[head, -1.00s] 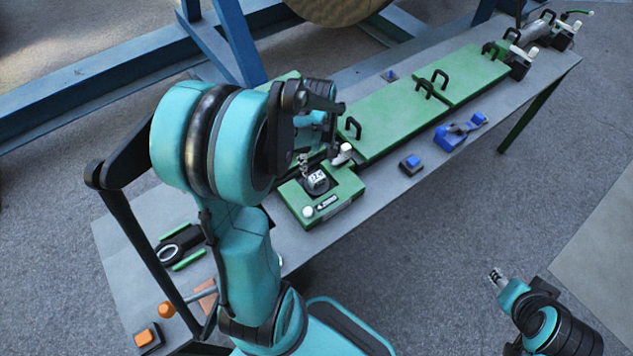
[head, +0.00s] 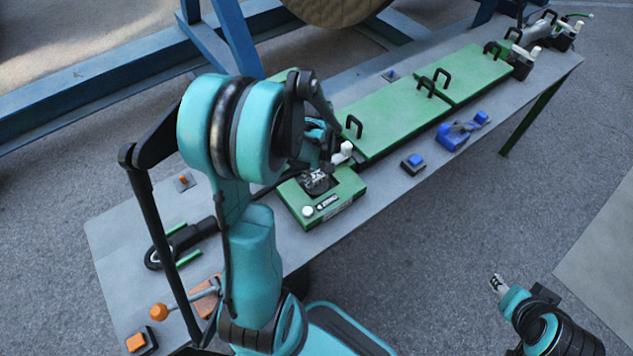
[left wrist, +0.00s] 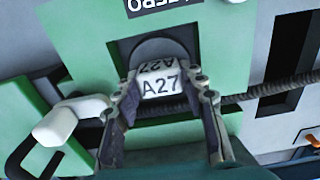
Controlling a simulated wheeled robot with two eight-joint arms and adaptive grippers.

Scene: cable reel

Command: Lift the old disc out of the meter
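The meter (head: 350,190) is a green box on the bench, with a dark round recess in its top. In the left wrist view, the disc (left wrist: 160,84) in the meter (left wrist: 185,20) shows a white label reading A27. My left gripper (head: 318,178) is down over the meter. In the left wrist view, the fingers of my left gripper (left wrist: 167,95) stand on either side of the disc and look open around it. Whether they touch it is unclear. My right gripper (head: 496,283) is off the bench at lower right, too small to judge.
A white-knobbed lever (head: 343,153) stands right beside the meter, and also shows in the left wrist view (left wrist: 55,125). Green covers with black handles (head: 390,118) run along the bench (head: 370,205). A blue tool (head: 455,133) and blue button (head: 412,162) lie near the front edge.

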